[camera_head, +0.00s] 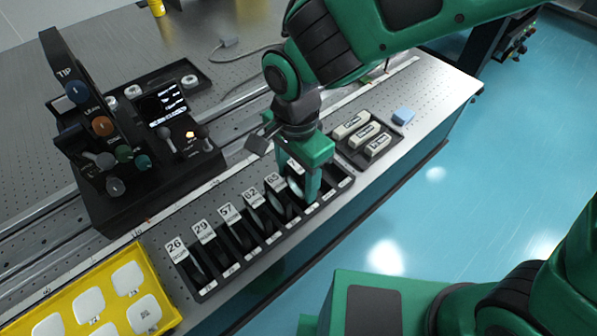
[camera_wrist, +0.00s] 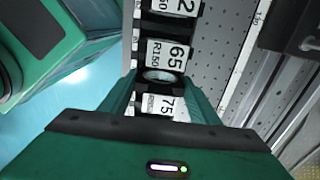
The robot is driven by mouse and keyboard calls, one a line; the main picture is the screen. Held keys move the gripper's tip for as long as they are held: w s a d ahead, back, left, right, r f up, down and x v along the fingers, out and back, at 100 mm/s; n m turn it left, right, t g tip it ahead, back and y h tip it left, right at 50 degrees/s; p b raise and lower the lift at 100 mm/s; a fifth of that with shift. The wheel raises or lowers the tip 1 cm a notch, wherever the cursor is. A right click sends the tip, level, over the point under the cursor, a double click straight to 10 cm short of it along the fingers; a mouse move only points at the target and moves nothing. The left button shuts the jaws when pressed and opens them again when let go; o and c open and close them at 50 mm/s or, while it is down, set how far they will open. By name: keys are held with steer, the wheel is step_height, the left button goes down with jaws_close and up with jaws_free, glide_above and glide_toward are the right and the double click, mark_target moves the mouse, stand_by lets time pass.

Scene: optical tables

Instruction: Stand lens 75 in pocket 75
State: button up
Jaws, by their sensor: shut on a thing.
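The black lens rack (camera_head: 209,289) lies along the table's front edge, with numbered white labels from 26 at its left end up to 65 near my gripper. My gripper (camera_head: 305,185) points down over the right part of the rack and is shut on a round glass lens (camera_head: 296,187). In the wrist view the lens (camera_wrist: 160,76) shows between the fingers, between label 65 (camera_wrist: 168,55) and label 75 (camera_wrist: 159,105). The lens is low, at pocket 75. I cannot tell whether it touches the pocket's floor, as my fingers hide its lower part.
A control box with knobs (camera_head: 150,150) stands behind the rack. A yellow tray (camera_head: 157,284) with white pieces is at the front left.

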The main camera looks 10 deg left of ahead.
steer(key=shift+f, duration=0.15)
stand_by(0.3)
steer(key=o, duration=1.3)
steer(key=shift+c, duration=0.2)
steer(key=shift+r, duration=4.95)
